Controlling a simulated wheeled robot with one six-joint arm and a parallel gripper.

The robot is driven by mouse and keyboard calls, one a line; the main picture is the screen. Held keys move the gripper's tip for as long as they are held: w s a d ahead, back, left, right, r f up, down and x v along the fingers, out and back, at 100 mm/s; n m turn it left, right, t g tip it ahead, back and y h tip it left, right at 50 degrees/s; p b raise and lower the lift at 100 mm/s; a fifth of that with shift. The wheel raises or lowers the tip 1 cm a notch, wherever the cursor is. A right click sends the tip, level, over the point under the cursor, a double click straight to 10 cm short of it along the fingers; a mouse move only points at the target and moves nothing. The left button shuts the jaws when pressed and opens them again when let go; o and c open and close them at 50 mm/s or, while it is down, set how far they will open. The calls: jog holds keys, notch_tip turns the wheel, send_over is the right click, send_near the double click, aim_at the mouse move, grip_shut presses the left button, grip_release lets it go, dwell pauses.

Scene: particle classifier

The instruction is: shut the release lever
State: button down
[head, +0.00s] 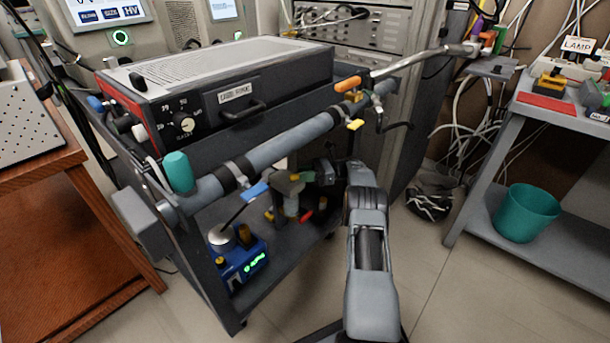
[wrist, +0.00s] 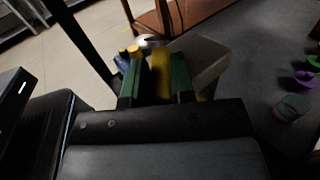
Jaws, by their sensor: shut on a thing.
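My gripper (head: 294,178) reaches in under the long grey tube, above the cart's lower shelf. In the wrist view its two green fingers (wrist: 158,80) are shut on a yellow handle (wrist: 161,68), which stands between them. This handle seems to be the release lever, but no label on it is readable. In the head view the fingers cover most of it. How far the lever is turned cannot be told. Below my gripper is a fitting with a red knob (head: 306,215).
The grey tube (head: 290,148) runs above my gripper, with a blue handle (head: 255,191) close on the left. A blue device (head: 240,263) stands on the dark cart's lower shelf. A teal bin (head: 527,212) is at right. The floor in front is clear.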

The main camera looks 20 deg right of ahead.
jog(key=c, duration=1)
grip_release()
jog(key=shift+o, duration=0.2)
jog(key=b+v, duration=0.2)
jog(key=v, duration=0.5)
jog(key=shift+b, duration=0.4)
jog(key=shift+d, duration=0.15)
